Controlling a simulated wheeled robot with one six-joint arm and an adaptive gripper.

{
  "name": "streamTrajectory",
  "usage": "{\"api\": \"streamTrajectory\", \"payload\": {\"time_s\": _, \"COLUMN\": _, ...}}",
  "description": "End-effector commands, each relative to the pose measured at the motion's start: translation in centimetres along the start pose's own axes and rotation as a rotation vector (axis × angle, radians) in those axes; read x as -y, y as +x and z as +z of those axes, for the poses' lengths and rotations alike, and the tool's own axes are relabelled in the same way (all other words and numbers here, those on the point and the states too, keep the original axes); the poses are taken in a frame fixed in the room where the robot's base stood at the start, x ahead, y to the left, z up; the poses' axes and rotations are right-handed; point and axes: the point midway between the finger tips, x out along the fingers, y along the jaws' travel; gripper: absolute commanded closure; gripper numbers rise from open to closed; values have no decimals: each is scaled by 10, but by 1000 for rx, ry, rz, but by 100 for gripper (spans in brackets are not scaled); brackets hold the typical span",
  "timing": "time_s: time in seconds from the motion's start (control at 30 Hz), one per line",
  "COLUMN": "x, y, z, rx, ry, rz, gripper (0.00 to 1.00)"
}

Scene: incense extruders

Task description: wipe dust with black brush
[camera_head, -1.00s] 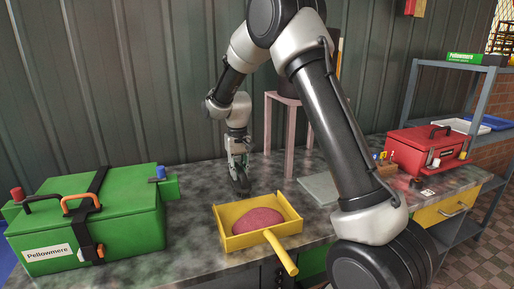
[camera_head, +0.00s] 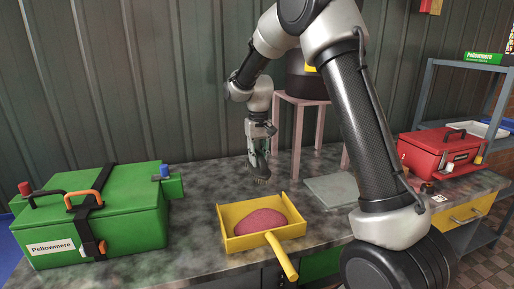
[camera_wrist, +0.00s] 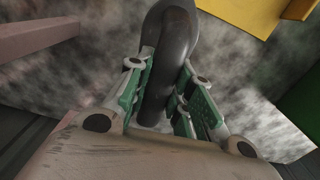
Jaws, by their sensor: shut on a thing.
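My gripper (camera_head: 261,140) is shut on the black brush (camera_head: 258,170) near the back of the worktop, left of the pink stand. In the wrist view the dark, curved brush (camera_wrist: 178,35) sits between the green finger pads of my gripper (camera_wrist: 163,72). The brush points down, slightly tilted, with its lower end at or close to the worktop; I cannot tell whether it touches. Dust shows as pale and dark blotches on the grey worktop (camera_head: 205,185), around the brush and toward the green box.
A yellow dustpan (camera_head: 236,243) holding a pink lump (camera_head: 260,222) lies in front of the brush. The green box (camera_head: 125,215) stands left, the pink stand (camera_head: 298,140) close right. A grey plate (camera_head: 330,192) and red toolbox (camera_head: 440,155) lie farther right.

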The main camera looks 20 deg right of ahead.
Motion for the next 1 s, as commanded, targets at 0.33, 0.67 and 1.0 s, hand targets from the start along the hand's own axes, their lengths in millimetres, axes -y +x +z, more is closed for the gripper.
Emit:
{"api": "streamTrajectory", "payload": {"time_s": 0.33, "x": -4, "y": -30, "z": 6, "rx": -1, "ry": 1, "rz": 0, "gripper": 100}}
{"api": "streamTrajectory", "payload": {"time_s": 0.67, "x": -5, "y": -36, "z": 7, "rx": 0, "ry": 1, "rz": 0, "gripper": 100}}
{"api": "streamTrajectory", "payload": {"time_s": 1.0, "x": -5, "y": -36, "z": 7, "rx": 0, "ry": 1, "rz": 0, "gripper": 100}}
